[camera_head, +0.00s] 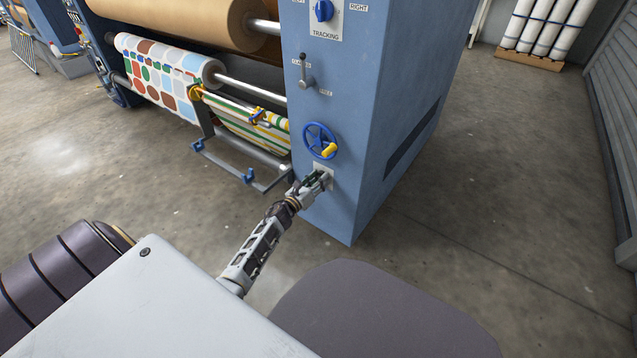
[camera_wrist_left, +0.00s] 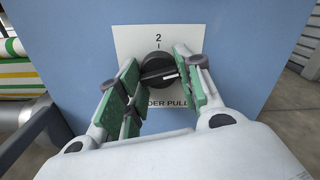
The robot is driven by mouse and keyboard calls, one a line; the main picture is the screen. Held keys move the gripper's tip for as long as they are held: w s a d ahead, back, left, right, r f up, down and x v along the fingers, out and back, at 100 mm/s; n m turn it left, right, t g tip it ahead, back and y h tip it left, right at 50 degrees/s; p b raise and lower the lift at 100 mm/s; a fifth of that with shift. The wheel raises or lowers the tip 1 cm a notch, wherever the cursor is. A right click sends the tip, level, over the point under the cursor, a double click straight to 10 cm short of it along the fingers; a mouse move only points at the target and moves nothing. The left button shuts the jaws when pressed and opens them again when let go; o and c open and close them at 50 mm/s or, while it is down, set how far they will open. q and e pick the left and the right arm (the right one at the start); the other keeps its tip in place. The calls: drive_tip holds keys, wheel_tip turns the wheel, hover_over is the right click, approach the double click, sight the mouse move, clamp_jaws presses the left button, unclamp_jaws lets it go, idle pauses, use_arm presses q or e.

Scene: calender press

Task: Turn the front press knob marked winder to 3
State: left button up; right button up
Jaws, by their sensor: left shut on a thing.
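The black winder knob (camera_wrist_left: 158,70) sits on a white plate (camera_wrist_left: 132,42) on the blue press front. A "2" shows above the knob, and "DER PULL" is readable below it; the rest of the lettering is hidden by my fingers. My left gripper (camera_wrist_left: 158,82) is shut on the knob, with green-padded fingers on both sides of it. A white line on the knob points toward the right finger, which hides the plate's right part. In the head view my left gripper (camera_head: 318,181) reaches the plate low on the panel and covers the knob. My right gripper is not in view.
A blue handwheel (camera_head: 312,136) with a yellow handle is just above my left gripper. Higher are a small lever (camera_head: 307,80) and a blue tracking knob (camera_head: 323,11). Printed rolls and a metal bar frame (camera_head: 245,160) lie left.

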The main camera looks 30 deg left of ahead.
use_arm(q)
drive_tip(key=shift+f+m, duration=0.1)
drive_tip(key=shift+m, duration=0.4)
drive_tip(key=o, duration=0.8)
drive_tip(key=shift+o, duration=1.1)
drive_tip(key=s, duration=1.2)
drive_tip(key=shift+a, duration=0.45)
